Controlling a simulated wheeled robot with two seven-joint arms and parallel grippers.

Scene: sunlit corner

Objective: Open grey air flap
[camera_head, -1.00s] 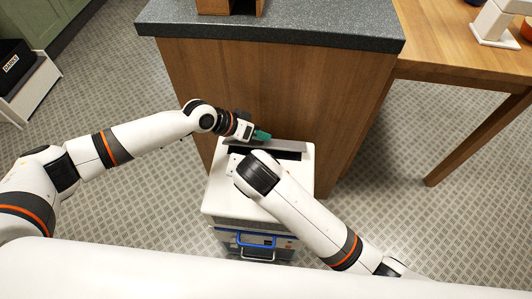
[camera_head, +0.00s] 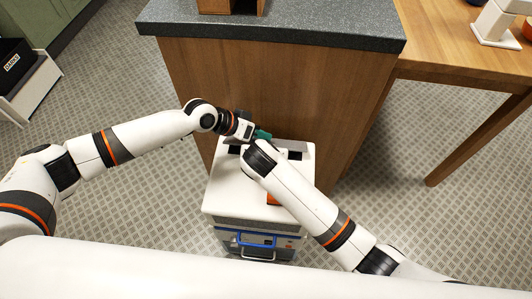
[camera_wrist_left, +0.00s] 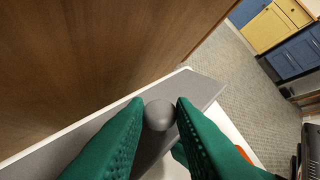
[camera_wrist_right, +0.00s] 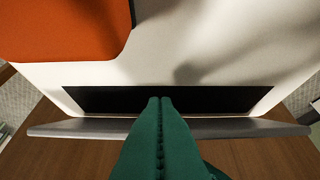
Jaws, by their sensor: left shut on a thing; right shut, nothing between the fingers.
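The grey air flap (camera_head: 302,146) is on top of a white boxy unit (camera_head: 235,190), along its back edge. It stands raised, with the black slot (camera_wrist_right: 225,98) open in front of it. The flap (camera_wrist_right: 265,129) crosses the right wrist view. My left gripper (camera_head: 263,135) is shut on a rounded grey knob (camera_wrist_left: 159,114) at the flap, which shows between its green fingers in the left wrist view. My right gripper (camera_wrist_right: 160,100) is shut and empty, its green fingertips over the slot near the flap; touch is unclear. In the head view my right arm hides it.
An orange patch (camera_wrist_right: 65,28) is on the unit's top. A wooden cabinet (camera_head: 310,100) with a dark counter stands close behind the unit. A wooden table (camera_head: 470,60) is at right. Patterned floor (camera_head: 130,185) is clear at left.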

